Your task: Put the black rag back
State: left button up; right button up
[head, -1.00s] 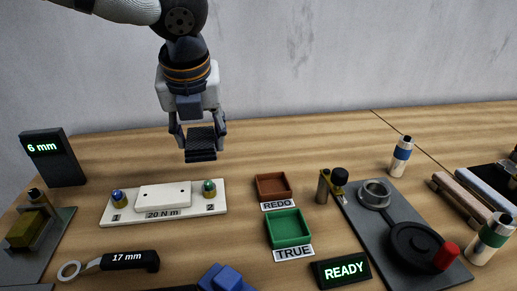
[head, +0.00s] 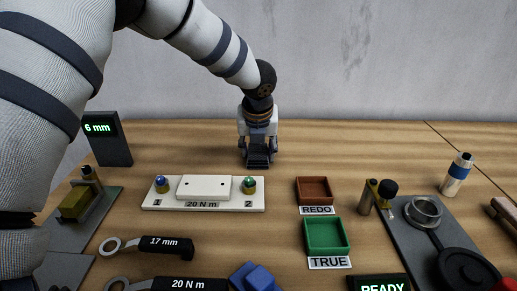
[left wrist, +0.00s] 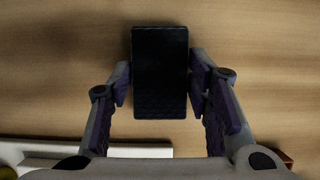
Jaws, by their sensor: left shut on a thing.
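The black rag is a dark, flat block-like pad (head: 258,163), held in my left gripper (head: 258,150) behind the white 20 N m plate. The gripper points down and is shut on the rag. In the left wrist view the rag (left wrist: 160,75) lies between the two fingers (left wrist: 160,88), with bare wood around it. I cannot tell whether the rag touches the table. My right gripper is not in view.
The white plate (head: 180,207) with blue and green knobs stands just in front. A 6 mm display (head: 108,140) is at left. The brown REDO tray (head: 314,190) and green TRUE tray (head: 326,236) are to the right. The back of the table is clear.

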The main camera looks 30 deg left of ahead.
pick_arm(q)
jog(key=shift+r, duration=0.15)
jog(key=shift+s+f, duration=0.1)
jog(key=shift+f, duration=0.3)
jog(key=o, duration=1.2)
jog(key=shift+f, duration=0.2)
jog(key=shift+r, duration=0.1)
jog(key=v, duration=1.2)
jog(key=shift+r, duration=0.45)
